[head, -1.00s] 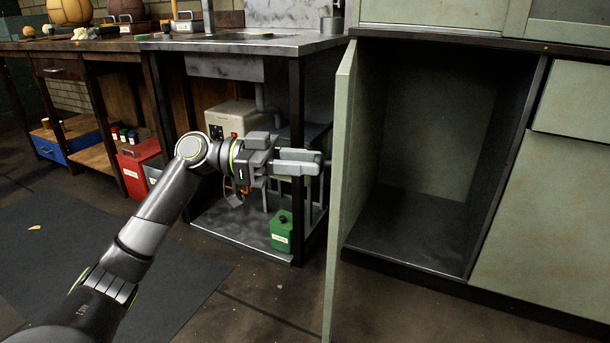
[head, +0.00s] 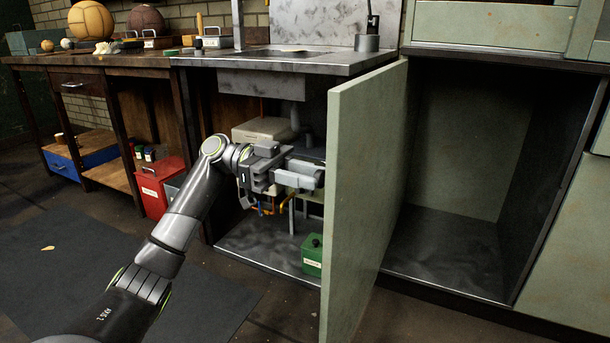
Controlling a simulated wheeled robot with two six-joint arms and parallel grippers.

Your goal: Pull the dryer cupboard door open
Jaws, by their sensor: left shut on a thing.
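The dryer cupboard door (head: 363,190) is a pale green panel, swung well open and standing out from the cupboard on its left side. The cupboard (head: 468,140) behind it is open, and its inside looks empty with a dark floor. My left gripper (head: 312,175) is at the door's outer face, near the front edge. Its fingers are shut on the door's handle, which is mostly hidden by the fingers. My right gripper is not in view.
Left of the door is a metal sink bench (head: 290,62) with a green box (head: 312,255) on its lower shelf. A red box (head: 158,187) and a blue drawer (head: 80,160) sit under the wooden bench. A dark mat (head: 120,265) covers open floor at left.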

